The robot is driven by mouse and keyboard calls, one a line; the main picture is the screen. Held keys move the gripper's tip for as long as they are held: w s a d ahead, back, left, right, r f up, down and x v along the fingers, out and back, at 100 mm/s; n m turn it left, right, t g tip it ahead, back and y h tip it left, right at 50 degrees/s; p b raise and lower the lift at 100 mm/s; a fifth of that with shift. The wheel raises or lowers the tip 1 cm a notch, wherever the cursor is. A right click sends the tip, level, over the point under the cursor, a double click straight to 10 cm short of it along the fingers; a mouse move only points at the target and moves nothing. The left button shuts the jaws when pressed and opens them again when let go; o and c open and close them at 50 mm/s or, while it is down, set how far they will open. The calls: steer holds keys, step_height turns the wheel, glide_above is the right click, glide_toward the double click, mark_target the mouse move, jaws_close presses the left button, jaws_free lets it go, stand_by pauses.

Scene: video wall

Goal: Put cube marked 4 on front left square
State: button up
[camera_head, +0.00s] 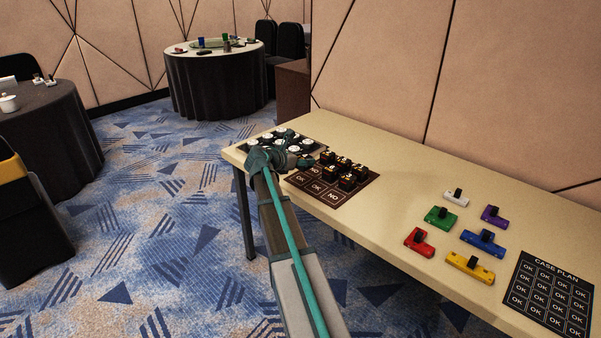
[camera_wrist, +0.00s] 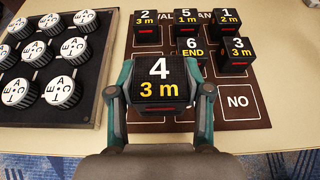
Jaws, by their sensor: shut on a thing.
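The black cube marked 4 (camera_wrist: 160,80), also reading "3 m", is upright between the two fingers of my gripper (camera_wrist: 163,90), which is shut on it. It looks larger than the other cubes and hides the left front part of the brown plan board (camera_wrist: 264,112) behind it. I cannot tell whether it touches the board. The front right square (camera_wrist: 237,101), reading NO, is bare. In the head view the board (camera_head: 352,195) lies just right of my gripper (camera_head: 302,162); the held cube cannot be made out there.
Cubes 2 (camera_wrist: 146,27), 5 (camera_wrist: 188,24) and 1 (camera_wrist: 229,22) fill the board's back row. Cubes 6 (camera_wrist: 191,56) and 3 (camera_wrist: 236,57) stand in the middle row. A black tray (camera_wrist: 92,82) of white round knobs lies left. Coloured blocks (camera_head: 440,217) stand farther right.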

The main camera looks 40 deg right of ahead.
mark_target(301, 179)
steer(key=w+f, duration=0.1)
steer(key=w+d+f, duration=0.1)
steer(key=f, duration=0.1)
steer(key=shift+w+f, duration=0.15)
steer(key=shift+w, duration=0.2)
steer(key=shift+w+d+f, duration=0.1)
steer(key=shift+w+f, duration=0.05)
steer(key=shift+f, duration=1.6)
steer(key=shift+f, duration=0.1)
steer(key=o, duration=1.2)
